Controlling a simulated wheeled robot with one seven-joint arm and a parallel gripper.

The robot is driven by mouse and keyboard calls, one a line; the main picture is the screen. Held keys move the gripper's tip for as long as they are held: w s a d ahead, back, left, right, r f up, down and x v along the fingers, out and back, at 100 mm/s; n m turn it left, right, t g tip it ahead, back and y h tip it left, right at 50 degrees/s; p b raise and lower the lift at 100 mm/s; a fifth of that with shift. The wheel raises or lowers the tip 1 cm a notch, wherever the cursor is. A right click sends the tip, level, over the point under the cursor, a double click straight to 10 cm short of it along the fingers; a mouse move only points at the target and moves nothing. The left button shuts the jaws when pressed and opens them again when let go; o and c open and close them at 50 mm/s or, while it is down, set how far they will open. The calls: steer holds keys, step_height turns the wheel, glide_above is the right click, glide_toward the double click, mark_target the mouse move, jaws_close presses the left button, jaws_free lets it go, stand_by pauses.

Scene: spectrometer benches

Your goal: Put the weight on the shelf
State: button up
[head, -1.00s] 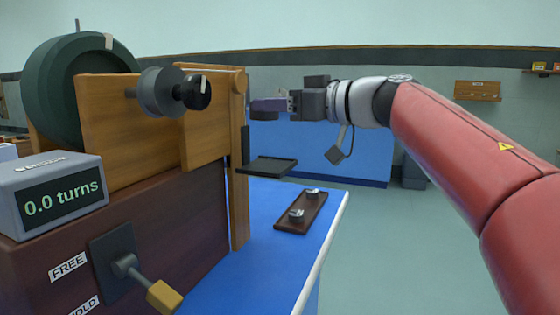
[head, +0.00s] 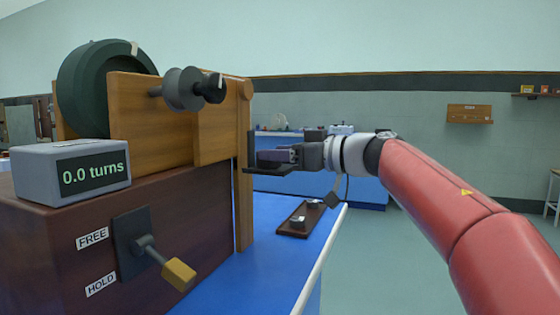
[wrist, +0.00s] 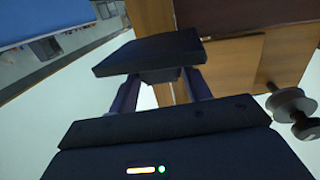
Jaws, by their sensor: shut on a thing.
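The shelf (head: 270,170) is a small black ledge with an upright back plate, beside the wooden post of the brown apparatus. My gripper (head: 268,155) reaches in from the right, just above the shelf. Its purple fingers are shut on the weight, which is mostly hidden in the head view. In the wrist view a dark piece, likely the weight (wrist: 163,75), shows between my fingertips (wrist: 162,88), partly behind the black slab of the shelf (wrist: 150,52). I cannot tell whether the weight touches the shelf.
A brown tray (head: 290,233) with small metal weights (head: 298,222) lies on the blue bench below. The wooden post (head: 244,165) stands close left of the shelf. A spool (head: 183,88) and a yellow-handled lever (head: 178,274) stick out from the apparatus. The display reads 0.0 turns.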

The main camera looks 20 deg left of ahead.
steer(key=shift+r, duration=0.1)
steer(key=o, duration=1.5)
steer(key=shift+f, duration=0.2)
steer(key=shift+r, duration=0.1)
steer(key=shift+d+r, duration=0.1)
steer(key=shift+d, duration=0.2)
steer(key=v, duration=1.1)
steer(key=shift+s+d, duration=0.1)
steer(key=shift+d, duration=0.1)
